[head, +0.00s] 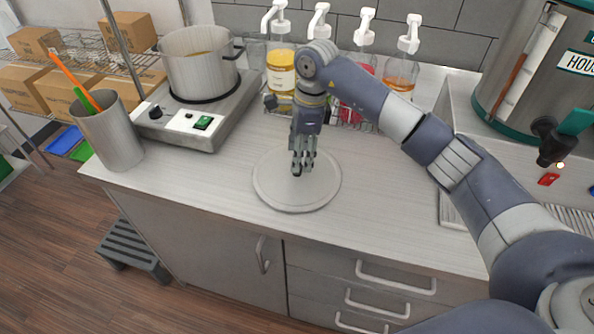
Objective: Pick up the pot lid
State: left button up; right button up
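The pot lid (278,192) is a flat, round grey disc lying on the counter in the middle of the head view. My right gripper (301,170) points down over the middle of the lid, with its fingertips at or just above it. The fingers look close together and cover the lid's centre, so I cannot tell whether they are around a knob or touching it. The pot (198,65) stands uncovered on the hot plate at the back left, with something yellowish inside. My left gripper is not in view.
Pump bottles (281,75) stand in a rack behind the gripper. A large dispenser (530,75) is at the right. The counter (215,178) around the lid is clear.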

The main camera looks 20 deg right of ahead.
aim_at(283, 189)
jog(key=f, duration=0.1)
jog(key=f+p, duration=0.1)
jog(key=f, duration=0.1)
jog(key=shift+s+a, duration=0.1)
jog(key=shift+a, duration=0.2)
jog(key=shift+f, duration=0.35)
jog(key=shift+c, duration=1.4)
grip_shut()
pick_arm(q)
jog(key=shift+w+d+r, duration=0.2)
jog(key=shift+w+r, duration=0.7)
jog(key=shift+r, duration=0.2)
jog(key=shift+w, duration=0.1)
